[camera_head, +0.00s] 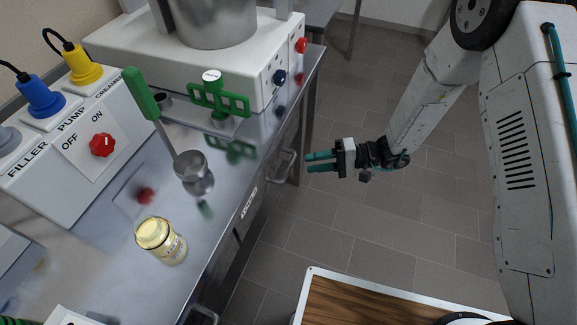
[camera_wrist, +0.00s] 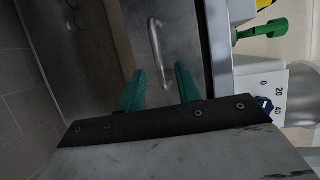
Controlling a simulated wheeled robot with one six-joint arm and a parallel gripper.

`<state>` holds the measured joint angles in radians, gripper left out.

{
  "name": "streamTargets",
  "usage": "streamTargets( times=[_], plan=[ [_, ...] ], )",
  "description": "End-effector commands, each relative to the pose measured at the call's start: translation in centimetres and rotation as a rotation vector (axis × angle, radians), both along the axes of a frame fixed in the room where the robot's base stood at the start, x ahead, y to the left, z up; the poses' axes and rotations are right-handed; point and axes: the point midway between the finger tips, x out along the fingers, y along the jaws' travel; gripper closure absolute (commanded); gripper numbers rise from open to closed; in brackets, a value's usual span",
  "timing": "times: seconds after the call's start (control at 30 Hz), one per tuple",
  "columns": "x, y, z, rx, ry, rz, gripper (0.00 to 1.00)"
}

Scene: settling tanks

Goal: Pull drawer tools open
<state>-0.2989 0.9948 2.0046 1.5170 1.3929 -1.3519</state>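The steel bench front carries a small lettered label (camera_head: 248,202), too small to read surely. A bar handle (camera_head: 284,168) stands out from the front near the bench's right end. My gripper (camera_head: 308,162) is open and empty, its two teal fingers pointing left at this handle from a short distance. In the wrist view a metal bar handle (camera_wrist: 157,52) on a grey steel front lies ahead, between the lines of my open fingers (camera_wrist: 160,72), apart from them. The drawer front looks closed. I cannot tell for sure that it is the tools drawer.
Another handle (camera_head: 204,314) shows lower on the bench front. On the bench top are a jar (camera_head: 161,241), a ladle (camera_head: 190,165), a green-handled valve (camera_head: 218,100) and a pump control box (camera_head: 75,150). A wood-topped surface (camera_head: 385,305) is at the bottom. Tiled floor (camera_head: 320,230) is clear between.

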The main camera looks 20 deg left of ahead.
Motion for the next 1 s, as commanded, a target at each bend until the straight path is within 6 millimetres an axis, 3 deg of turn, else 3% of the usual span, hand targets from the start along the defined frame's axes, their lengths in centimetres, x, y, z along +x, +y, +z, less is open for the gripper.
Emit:
streamTargets(
  times=[0.5, 0.9, 1.0],
  plan=[
    [-2.1, 6.4, -1.6, 0.002, 0.000, -0.003, 0.66],
    [-2.4, 7.3, -1.8, 0.002, 0.000, -0.005, 0.66],
    [-2.4, 7.3, -1.8, 0.002, 0.000, -0.005, 0.91]
  ],
)
